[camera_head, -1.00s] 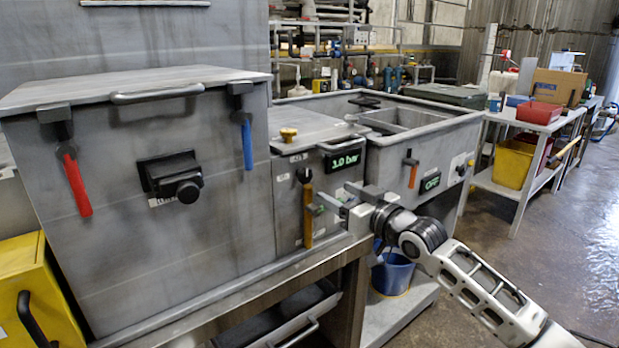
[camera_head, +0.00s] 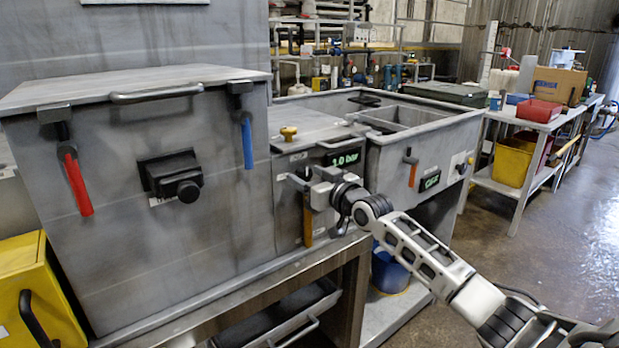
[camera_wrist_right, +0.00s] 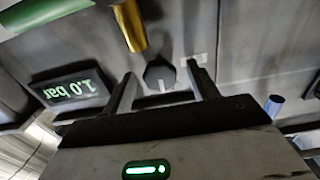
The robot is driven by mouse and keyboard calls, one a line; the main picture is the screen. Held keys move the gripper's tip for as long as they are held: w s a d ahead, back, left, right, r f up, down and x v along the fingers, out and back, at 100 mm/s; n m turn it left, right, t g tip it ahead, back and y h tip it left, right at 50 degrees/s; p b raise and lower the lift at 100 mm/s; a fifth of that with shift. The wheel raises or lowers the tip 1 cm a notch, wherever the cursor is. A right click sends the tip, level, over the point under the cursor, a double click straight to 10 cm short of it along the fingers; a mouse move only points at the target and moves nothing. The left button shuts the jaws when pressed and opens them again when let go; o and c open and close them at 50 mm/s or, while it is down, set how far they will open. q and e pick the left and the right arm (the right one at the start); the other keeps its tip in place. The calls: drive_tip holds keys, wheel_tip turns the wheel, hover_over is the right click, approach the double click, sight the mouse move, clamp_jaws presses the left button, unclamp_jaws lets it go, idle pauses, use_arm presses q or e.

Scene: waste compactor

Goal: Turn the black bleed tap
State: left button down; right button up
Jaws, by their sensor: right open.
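The black tap (camera_wrist_right: 159,74) is a dark faceted knob with a pale mark on its edge, on the grey front of the middle unit. In the right wrist view it sits between the two fingertips of my right gripper (camera_wrist_right: 162,79). The fingers are open, one on each side of it; I cannot tell whether they touch it. In the head view my right gripper (camera_head: 298,183) is at the front of the middle unit and hides the tap. My left gripper is not in view.
An orange-gold handle (camera_head: 308,222) hangs just below the gripper, close to it; it also shows in the wrist view (camera_wrist_right: 130,25). A lit display (camera_head: 346,159) reads 1.0 bar. A blue handle (camera_head: 247,143) and a red handle (camera_head: 78,184) are on the large box at left.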

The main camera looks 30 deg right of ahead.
drive_tip(key=c, duration=1)
drive_tip(key=shift+n, duration=0.4)
drive_tip(key=n, duration=0.3)
drive_tip(key=shift+n, duration=0.3)
drive_tip(key=n+p, duration=0.1)
drive_tip(key=n, duration=0.7)
drive_tip(key=shift+p, duration=0.4)
drive_tip(key=shift+n, duration=2.2)
